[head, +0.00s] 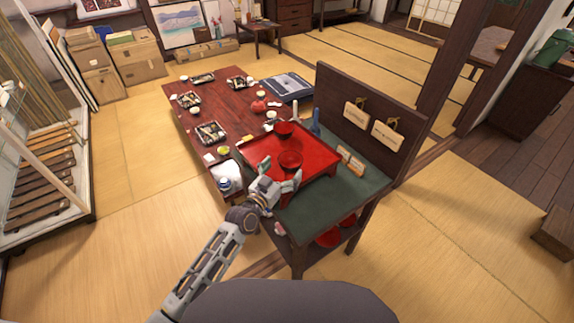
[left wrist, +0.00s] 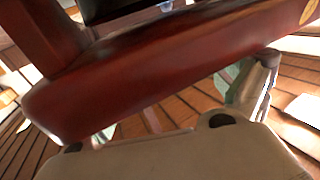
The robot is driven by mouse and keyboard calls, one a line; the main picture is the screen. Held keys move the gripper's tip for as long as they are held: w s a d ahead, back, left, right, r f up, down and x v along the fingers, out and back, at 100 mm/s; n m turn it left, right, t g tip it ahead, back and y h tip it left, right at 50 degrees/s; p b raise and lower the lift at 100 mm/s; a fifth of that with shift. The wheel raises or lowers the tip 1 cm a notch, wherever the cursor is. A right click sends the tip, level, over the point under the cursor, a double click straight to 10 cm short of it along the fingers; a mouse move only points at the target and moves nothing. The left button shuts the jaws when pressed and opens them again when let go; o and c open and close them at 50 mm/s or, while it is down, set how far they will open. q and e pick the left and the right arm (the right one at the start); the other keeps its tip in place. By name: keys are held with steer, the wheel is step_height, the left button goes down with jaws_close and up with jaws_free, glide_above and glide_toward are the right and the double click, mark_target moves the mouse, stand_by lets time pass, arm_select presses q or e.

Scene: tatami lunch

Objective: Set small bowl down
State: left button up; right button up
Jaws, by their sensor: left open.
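A second red bowl (head: 284,130) stands farther back on the tray. I cannot tell whether a finger touches that bowl. My right gripper is not in view.
The tray is on a green-topped stand (head: 310,217) with a dark upright back panel (head: 345,88). A blue bottle (head: 316,123) stands behind the tray. A low table (head: 222,98) with several dishes is to the left. Open tatami (head: 130,200) lies at left.

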arm_select(q)
steer(key=v, duration=0.8)
